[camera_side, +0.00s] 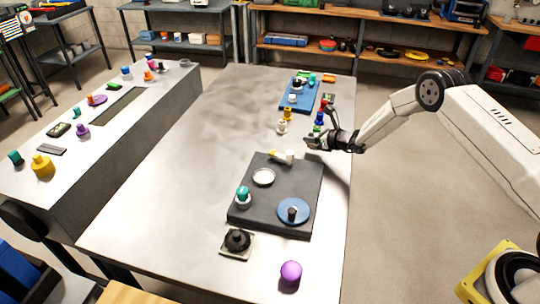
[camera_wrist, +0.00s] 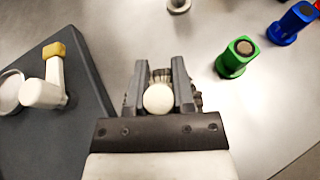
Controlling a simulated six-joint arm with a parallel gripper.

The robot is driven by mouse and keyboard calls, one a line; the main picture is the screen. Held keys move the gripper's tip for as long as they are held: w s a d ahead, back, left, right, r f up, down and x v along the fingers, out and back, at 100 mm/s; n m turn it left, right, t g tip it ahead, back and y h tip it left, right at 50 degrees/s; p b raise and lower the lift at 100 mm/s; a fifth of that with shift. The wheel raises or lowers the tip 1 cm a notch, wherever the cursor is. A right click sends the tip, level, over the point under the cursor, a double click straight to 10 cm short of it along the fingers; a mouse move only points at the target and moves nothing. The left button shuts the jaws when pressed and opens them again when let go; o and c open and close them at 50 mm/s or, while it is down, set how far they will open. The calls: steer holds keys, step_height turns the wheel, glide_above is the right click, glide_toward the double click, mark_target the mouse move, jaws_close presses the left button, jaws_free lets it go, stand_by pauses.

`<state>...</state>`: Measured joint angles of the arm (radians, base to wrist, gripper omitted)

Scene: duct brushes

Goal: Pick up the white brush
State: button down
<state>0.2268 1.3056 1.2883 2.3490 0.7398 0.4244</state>
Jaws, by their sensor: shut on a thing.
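My gripper (camera_side: 313,143) is beside the back right corner of the dark board, near the table's right edge. In the wrist view my gripper (camera_wrist: 156,68) is shut on the white brush (camera_wrist: 158,99). Its round white end faces the camera between the two fingers, and paler bristle-like parts show behind it. In the side view the brush is too small and covered by the fingers to make out. I cannot tell whether it still touches the table.
The dark board (camera_side: 275,202) carries a white dish (camera_side: 263,177), a blue disc (camera_side: 301,218), a teal-topped piece (camera_side: 243,193) and a white-and-yellow piece (camera_wrist: 45,88). Green (camera_wrist: 236,56) and blue (camera_wrist: 291,24) pieces stand right of my gripper in the wrist view. The table's left side is clear.

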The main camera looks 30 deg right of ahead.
steer(key=s+r, duration=0.3)
steer(key=r, duration=0.2)
steer(key=shift+s+a, duration=0.15)
steer(key=shift+s, duration=0.25)
steer(key=s+r, duration=0.3)
steer(key=s, duration=0.6)
steer(key=shift+a+r, duration=0.35)
steer(key=shift+a, duration=0.05)
steer(key=w+a+n+g+y, duration=0.1)
steer(key=w+a, duration=0.3)
steer(key=a, duration=0.6)
steer(key=w+a+f+n+g+y, duration=0.1)
steer(key=w+a+n+y, duration=0.2)
steer(key=a, duration=0.8)
steer(key=shift+w+a+n+g+y, duration=0.3)
steer(key=shift+w+y, duration=0.1)
steer(key=shift+w, duration=0.55)
steer(key=shift+f, duration=0.15)
